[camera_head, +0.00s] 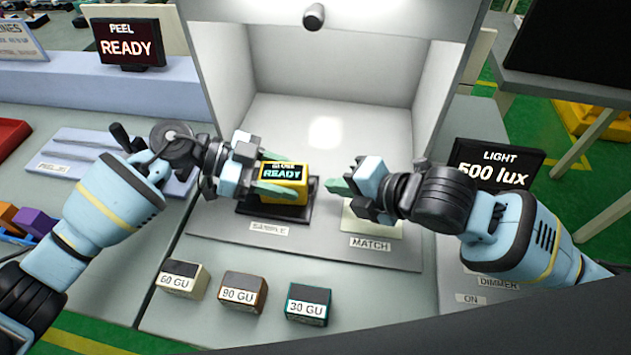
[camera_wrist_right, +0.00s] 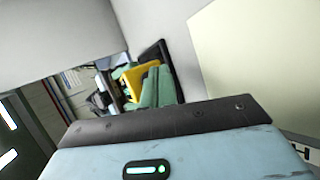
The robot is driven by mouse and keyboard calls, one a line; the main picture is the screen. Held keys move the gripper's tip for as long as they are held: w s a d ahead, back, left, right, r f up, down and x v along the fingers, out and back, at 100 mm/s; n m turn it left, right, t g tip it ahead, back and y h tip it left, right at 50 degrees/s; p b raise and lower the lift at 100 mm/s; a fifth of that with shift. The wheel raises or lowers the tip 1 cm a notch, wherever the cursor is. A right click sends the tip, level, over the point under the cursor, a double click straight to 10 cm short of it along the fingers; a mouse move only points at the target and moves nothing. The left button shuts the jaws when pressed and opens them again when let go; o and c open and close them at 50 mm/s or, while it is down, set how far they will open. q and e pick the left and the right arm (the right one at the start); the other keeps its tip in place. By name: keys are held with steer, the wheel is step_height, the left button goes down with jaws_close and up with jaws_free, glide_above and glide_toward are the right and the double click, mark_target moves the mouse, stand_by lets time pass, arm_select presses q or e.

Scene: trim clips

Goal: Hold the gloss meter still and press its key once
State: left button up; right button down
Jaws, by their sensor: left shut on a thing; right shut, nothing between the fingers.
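The gloss meter (camera_head: 284,196) is a yellow box with a dark screen reading GLOSS READY. It sits on a dark pad at the SAMPLE label inside the light booth. My left gripper (camera_head: 282,184) is shut on the meter from the left, its green fingers along the sides. My right gripper (camera_head: 338,187) is shut and empty, its green fingertips a little to the right of the meter and apart from it. The right wrist view shows the yellow meter (camera_wrist_right: 134,80) beyond the green fingers (camera_wrist_right: 155,85). I cannot make out the key.
A pale plate (camera_head: 372,222) lies at the MATCH label under my right gripper. Blocks marked 60 GU (camera_head: 183,279), 90 GU (camera_head: 243,292) and 30 GU (camera_head: 307,303) stand in front of the booth. A LIGHT display (camera_head: 497,168) reads 500 lux; a PEEL display (camera_head: 129,43) reads READY.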

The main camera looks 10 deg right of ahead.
steer(key=shift+a, duration=0.1)
stand_by(0.6)
steer(key=shift+a, duration=0.3)
steer(key=shift+w+a, duration=0.15)
steer(key=shift+a, duration=0.4)
stand_by(1.0)
steer(key=shift+d, duration=0.1)
steer(key=shift+s+d, duration=0.2)
steer(key=shift+d, duration=0.65)
steer(key=shift+d, duration=0.1)
steer(key=shift+s+d, duration=0.25)
steer(key=shift+d, duration=0.95)
steer(key=shift+s+d, duration=0.25)
steer(key=shift+d, duration=0.95)
arm_select(q)
steer(key=o, duration=1.2)
